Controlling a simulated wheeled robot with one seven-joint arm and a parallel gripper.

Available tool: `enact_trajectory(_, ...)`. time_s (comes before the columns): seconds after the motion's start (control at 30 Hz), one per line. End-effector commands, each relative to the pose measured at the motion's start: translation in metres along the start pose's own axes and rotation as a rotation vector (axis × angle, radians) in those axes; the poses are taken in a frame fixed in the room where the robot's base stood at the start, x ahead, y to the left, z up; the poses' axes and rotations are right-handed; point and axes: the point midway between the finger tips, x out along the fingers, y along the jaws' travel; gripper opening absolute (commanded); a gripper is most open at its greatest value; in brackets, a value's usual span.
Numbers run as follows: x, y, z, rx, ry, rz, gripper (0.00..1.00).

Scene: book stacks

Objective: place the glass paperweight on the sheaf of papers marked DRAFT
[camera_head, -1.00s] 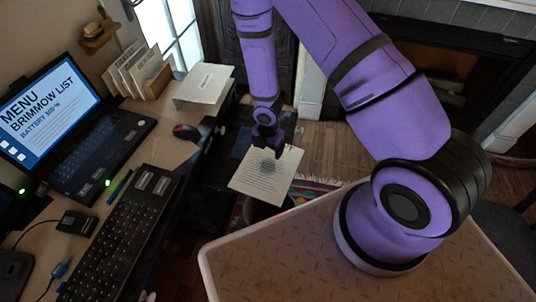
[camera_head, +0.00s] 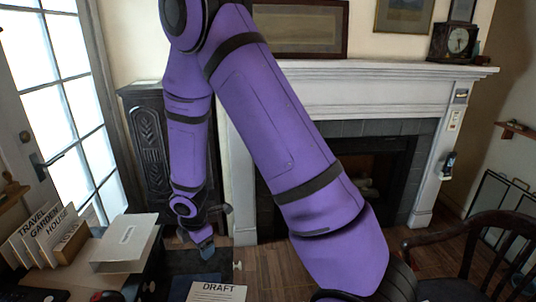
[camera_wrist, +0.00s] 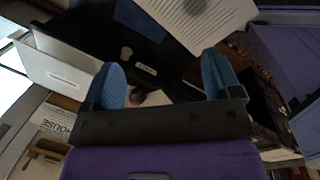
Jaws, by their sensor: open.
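The papers marked DRAFT (camera_head: 217,292) show only their top edge at the bottom of the head view. A printed white sheet also shows at the top of the wrist view (camera_wrist: 205,14). My gripper (camera_head: 207,250) hangs above and behind the DRAFT edge in the head view. In the wrist view my gripper (camera_wrist: 163,80) has its two blue fingers wide apart with nothing between them.
A white box-like folder (camera_head: 125,245) and a letter rack (camera_head: 55,240) with TRAVEL, GARDEN and HOUSE labels stand on the desk at left. A dark carved cabinet (camera_head: 150,150) and a fireplace (camera_head: 375,180) are behind. A wooden chair (camera_head: 465,240) is at right.

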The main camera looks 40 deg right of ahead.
Motion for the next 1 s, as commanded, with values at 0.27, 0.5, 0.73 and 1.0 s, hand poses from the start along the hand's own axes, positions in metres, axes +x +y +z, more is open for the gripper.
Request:
enact_trajectory(0.27, -0.110, 0.005, 0.029, 0.355, -0.022, 0.088, 0.84)
enact_trajectory(0.5, -0.194, -0.016, 0.050, 0.661, -0.003, 0.145, 0.84)
enact_trajectory(0.73, -0.264, -0.053, 0.063, 0.945, 0.046, 0.187, 0.84)
enact_trajectory(1.0, -0.331, -0.111, 0.069, 1.259, 0.139, 0.213, 0.84)
